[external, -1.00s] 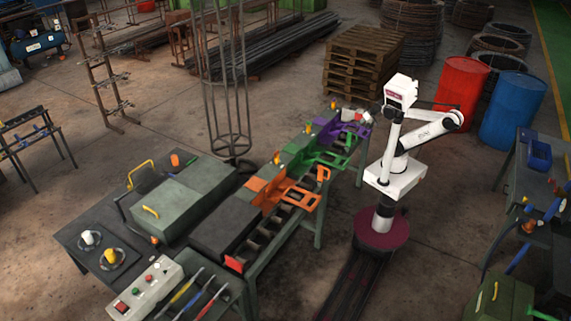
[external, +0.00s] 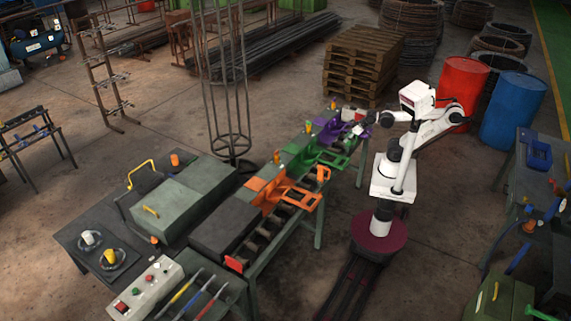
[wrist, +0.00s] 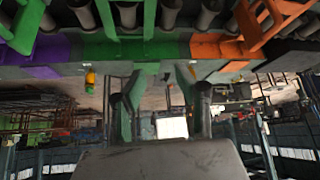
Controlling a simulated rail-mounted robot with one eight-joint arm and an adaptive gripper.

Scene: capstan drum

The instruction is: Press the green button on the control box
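The control box (external: 148,288) is a pale grey panel at the lower left of the external view, on the near end of the workbench. Its green button (external: 136,291) sits between red buttons. My gripper (external: 360,118) is far from it, towards the upper right, near the purple and green stations at the bench's far end. In the wrist view, the two fingers of my gripper (wrist: 160,92) stand apart with nothing between them. The control box cannot be made out in the wrist view.
Coloured tools (external: 190,297) lie beside the control box. A dark block (external: 225,222), green cases (external: 180,205) and an orange frame (external: 290,195) occupy the bench between box and arm. Red and blue drums (external: 513,108) stand behind the arm.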

